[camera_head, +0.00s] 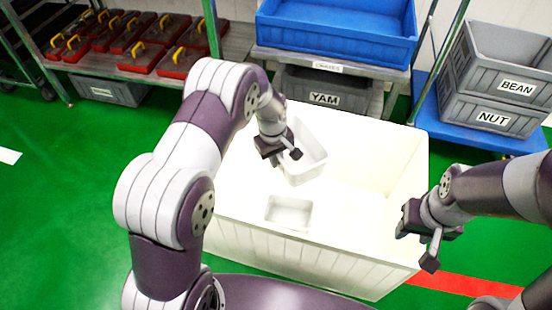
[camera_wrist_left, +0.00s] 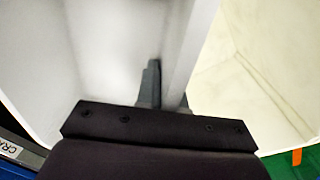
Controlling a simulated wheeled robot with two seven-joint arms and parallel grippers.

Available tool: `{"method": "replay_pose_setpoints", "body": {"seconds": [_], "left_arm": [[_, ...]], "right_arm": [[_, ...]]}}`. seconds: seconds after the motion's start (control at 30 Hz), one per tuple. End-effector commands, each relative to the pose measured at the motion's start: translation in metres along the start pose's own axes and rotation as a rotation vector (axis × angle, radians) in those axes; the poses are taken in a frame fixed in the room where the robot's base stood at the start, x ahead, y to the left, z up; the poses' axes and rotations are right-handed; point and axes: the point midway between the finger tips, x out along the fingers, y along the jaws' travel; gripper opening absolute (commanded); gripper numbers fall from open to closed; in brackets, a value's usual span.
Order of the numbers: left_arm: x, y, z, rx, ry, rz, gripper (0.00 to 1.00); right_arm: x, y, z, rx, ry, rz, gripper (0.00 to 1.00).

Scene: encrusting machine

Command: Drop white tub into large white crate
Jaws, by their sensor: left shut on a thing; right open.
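A white tub (camera_head: 308,160) hangs from my left gripper (camera_head: 280,157), inside or just above the large white crate (camera_head: 300,255). My left gripper is shut on the tub's wall; in the left wrist view the fingers (camera_wrist_left: 163,95) straddle that wall (camera_wrist_left: 190,55), with the crate's pale inside to the right. A second small white tub (camera_head: 289,211) is low in the crate, nearer to me. My right gripper (camera_head: 415,240) is open and empty at the crate's right edge. The held tub's exact height above the crate's floor cannot be told.
A grey YAM crate (camera_head: 312,88) and a blue bin (camera_head: 335,30) stand on a rack behind the crate. Grey BEAN and NUT crates (camera_head: 492,115) are stacked at right. Red trays with yellow handles (camera_head: 135,45) fill a shelf at left. Green floor is clear at left.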

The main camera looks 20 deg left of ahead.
Motion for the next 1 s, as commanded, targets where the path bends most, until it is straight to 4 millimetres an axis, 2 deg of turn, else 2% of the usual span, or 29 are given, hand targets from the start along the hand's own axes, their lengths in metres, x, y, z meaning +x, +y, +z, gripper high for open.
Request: {"method": "replay_pose_setpoints", "body": {"seconds": [0.03,0.3,0.4,0.7,0.77,0.83,1.0], "left_arm": [[0.01,0.0,0.0,0.0,0.001,0.001,0.0],[0.008,0.0,0.0,0.001,0.001,0.001,0.0],[0.008,0.0,0.0,0.001,0.001,0.001,0.37],[0.006,-0.001,0.0,0.001,0.0,0.0,0.37],[-0.002,0.0,0.0,0.001,0.001,0.001,0.37],[-0.018,0.0,-0.001,0.001,0.002,0.002,0.37],[-0.067,0.0,-0.001,0.001,0.002,0.002,0.37]], "right_arm": [[0.011,0.0,0.001,0.0,0.0,0.0,0.43],[0.009,0.0,0.001,0.0,0.0,0.0,0.43],[0.009,0.0,0.001,0.0,0.0,0.0,0.43],[0.008,0.0,0.001,0.0,0.0,0.0,0.43],[0.003,0.0,0.0,0.0,0.0,0.0,0.43],[-0.006,0.0,-0.001,0.0,0.0,0.0,0.43],[-0.032,0.0,-0.004,0.0,0.0,0.0,0.43]]}}
